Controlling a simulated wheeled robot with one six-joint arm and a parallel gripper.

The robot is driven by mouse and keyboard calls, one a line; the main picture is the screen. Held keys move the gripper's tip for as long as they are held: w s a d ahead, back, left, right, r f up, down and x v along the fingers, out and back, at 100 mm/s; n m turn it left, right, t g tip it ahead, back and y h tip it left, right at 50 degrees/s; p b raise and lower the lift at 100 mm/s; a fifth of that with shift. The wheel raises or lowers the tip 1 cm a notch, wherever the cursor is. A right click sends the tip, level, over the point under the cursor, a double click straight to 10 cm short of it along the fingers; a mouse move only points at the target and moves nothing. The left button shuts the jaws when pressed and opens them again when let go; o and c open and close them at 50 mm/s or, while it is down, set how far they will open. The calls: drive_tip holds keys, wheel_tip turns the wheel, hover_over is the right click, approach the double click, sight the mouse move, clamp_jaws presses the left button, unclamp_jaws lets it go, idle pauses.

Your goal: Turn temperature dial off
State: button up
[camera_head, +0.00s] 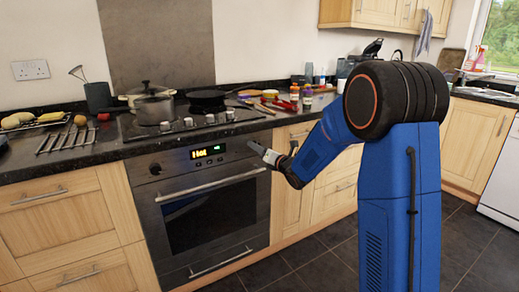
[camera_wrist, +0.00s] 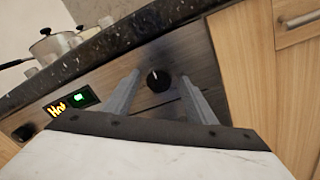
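The oven (camera_head: 205,190) has a steel front panel with a lit display (camera_head: 208,151) showing orange and green characters. A black round dial (camera_wrist: 158,80) with a light pointer mark sits on the panel right of the display in the wrist view. My gripper (camera_wrist: 158,88) is open, with one finger on each side of this dial. I cannot tell whether the fingers touch it. In the head view my gripper (camera_head: 262,150) is at the right end of the panel and hides that dial. Another black dial (camera_head: 155,169) is at the panel's left end; it also shows in the wrist view (camera_wrist: 23,132).
The oven door handle (camera_head: 212,184) runs just below the panel. The dark worktop edge (camera_head: 195,138) overhangs above it. Pots (camera_head: 154,108) stand on the hob. Wooden drawers and cupboards (camera_head: 292,195) flank the oven. The tiled floor in front (camera_head: 300,262) is clear.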

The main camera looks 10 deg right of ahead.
drive_tip(key=shift+r, duration=0.1)
drive_tip(key=shift+s+d, duration=0.2)
drive_tip(key=shift+s, duration=0.25)
drive_tip(key=v, duration=1.6)
drive_tip(key=shift+s, duration=0.25)
